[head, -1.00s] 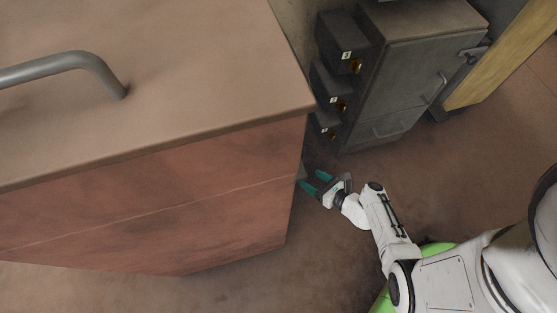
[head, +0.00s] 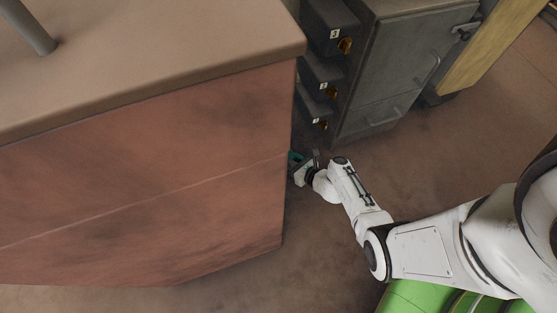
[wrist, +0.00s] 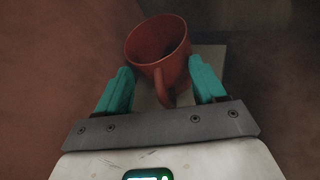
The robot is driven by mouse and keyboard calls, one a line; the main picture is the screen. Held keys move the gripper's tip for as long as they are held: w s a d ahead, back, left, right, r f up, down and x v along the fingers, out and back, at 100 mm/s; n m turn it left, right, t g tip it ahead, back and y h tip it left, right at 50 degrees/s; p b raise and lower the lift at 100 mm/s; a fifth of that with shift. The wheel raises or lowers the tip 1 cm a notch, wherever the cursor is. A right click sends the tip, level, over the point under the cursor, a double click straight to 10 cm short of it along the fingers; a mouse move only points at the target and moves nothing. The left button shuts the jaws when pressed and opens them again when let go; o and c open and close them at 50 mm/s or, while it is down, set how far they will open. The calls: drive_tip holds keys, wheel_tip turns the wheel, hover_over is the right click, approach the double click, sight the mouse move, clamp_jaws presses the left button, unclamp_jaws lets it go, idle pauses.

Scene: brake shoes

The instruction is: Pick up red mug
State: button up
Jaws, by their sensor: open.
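The red mug (wrist: 160,50) shows in the wrist view, just ahead of and partly between the two teal fingers, its open rim facing the camera and its handle (wrist: 161,88) pointing down toward the gripper. My gripper (wrist: 166,82) is open, with one finger on each side of the mug's lower part. I cannot tell whether the fingers touch it. In the head view my gripper (head: 299,163) is at the right edge of the large reddish-brown cabinet, which partly hides the fingers. The mug is hidden in the head view.
The reddish-brown cabinet (head: 150,170) fills the left of the head view. A grey metal cabinet (head: 400,70) with dark numbered boxes (head: 330,32) on its side stands behind my gripper. The pale surface (wrist: 208,62) lies under the mug. Brown floor (head: 440,150) is open to the right.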

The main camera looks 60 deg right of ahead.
drive_tip(key=shift+c, duration=0.3)
drive_tip(key=c, duration=1)
drive_tip(key=shift+c, duration=0.2)
drive_tip(key=shift+r, duration=0.15)
clamp_jaws()
drive_tip(key=shift+r+p, duration=1.1)
drive_tip(key=shift+p, duration=0.05)
drive_tip(key=s+a+r+p, duration=0.2)
drive_tip(key=s+r+p, duration=0.3)
drive_tip(key=s, duration=0.1)
drive_tip(key=s+a+r+p, duration=0.2)
drive_tip(key=s+r+p, duration=0.3)
drive_tip(key=s, duration=0.2)
drive_tip(key=shift+a+r, duration=0.25)
drive_tip(key=shift+a, duration=0.05)
